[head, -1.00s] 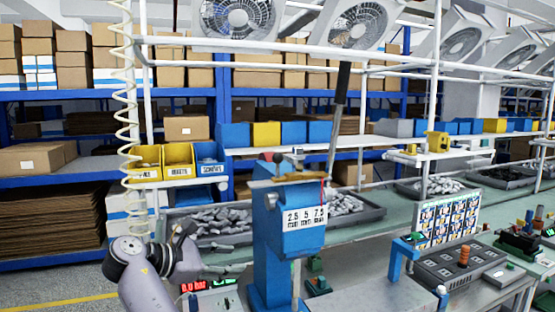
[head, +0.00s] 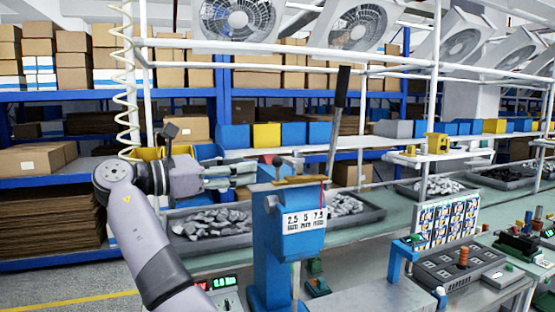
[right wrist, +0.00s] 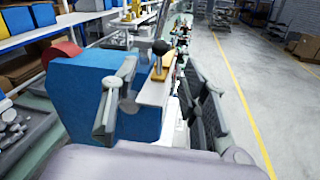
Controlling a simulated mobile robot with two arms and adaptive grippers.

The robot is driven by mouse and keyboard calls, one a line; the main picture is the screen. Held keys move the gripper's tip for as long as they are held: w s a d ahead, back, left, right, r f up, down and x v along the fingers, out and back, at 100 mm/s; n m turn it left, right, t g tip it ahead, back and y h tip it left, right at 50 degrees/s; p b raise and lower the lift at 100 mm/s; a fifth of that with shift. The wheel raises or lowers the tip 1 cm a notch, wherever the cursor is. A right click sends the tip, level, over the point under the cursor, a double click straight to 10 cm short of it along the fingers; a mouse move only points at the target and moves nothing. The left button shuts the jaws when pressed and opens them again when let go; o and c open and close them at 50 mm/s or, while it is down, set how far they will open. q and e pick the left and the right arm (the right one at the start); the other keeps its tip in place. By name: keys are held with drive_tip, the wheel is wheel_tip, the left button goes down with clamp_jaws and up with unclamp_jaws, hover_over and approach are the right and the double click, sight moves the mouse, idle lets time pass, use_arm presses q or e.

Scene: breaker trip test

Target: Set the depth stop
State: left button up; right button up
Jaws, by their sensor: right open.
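A blue press (head: 272,245) stands in the middle of the head view. Its white scale plate (head: 304,221) reads 2.5, 5 and 7.5 mm. A thin brass-coloured bar (head: 290,181) lies above the plate, and a long black-handled lever (head: 342,90) rises behind. My right gripper (head: 246,172) is open beside the press top, at its left, fingers pointing right. In the right wrist view, the blue press (right wrist: 88,90) and a brass-coloured piece (right wrist: 160,68) show ahead of the open fingers (right wrist: 162,98). I cannot tell whether the fingers touch the press. My left gripper is not in view.
A red knob (head: 266,158) sits behind the press top. Trays of grey parts (head: 212,230) lie behind on the green bench. A grey button panel (head: 460,266) and a card board (head: 447,221) stand to the right. A small display (head: 223,283) is lower left.

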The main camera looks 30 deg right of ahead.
sight(277, 165)
drive_tip(key=d+p, duration=0.1)
drive_tip(key=d, duration=0.4)
drive_tip(key=d+p, duration=0.1)
drive_tip(key=d, duration=0.3)
drive_tip(key=shift+s+d, duration=0.2)
drive_tip(key=shift+d, duration=0.2)
clamp_jaws()
idle(0.3)
